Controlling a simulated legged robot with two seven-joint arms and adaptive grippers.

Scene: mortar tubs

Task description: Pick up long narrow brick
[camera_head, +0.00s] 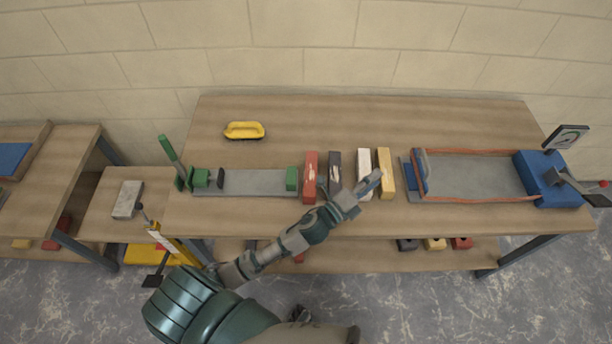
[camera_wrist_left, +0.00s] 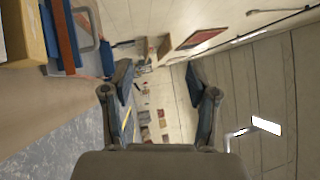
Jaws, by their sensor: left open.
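Several long bricks lie side by side in a row on the workbench: a red brick (camera_head: 310,176), a dark brick (camera_head: 334,172), a white brick (camera_head: 364,166) and a yellow brick (camera_head: 384,172). The yellow and white ones look narrow; I cannot tell for certain which the task means. My left gripper (camera_head: 368,186) is open and empty, over the near end of the white brick and just left of the yellow one. In the left wrist view its spread fingers (camera_wrist_left: 158,82) have nothing between them, and the yellow brick (camera_wrist_left: 22,38) shows at upper left. My right gripper is not in view.
A green-ended clamp bed (camera_head: 244,183) stands left of the bricks, a blue-ended machine with a grey tray (camera_head: 470,177) right. A yellow float (camera_head: 244,130) lies behind. More bricks sit on the lower shelf (camera_head: 350,258).

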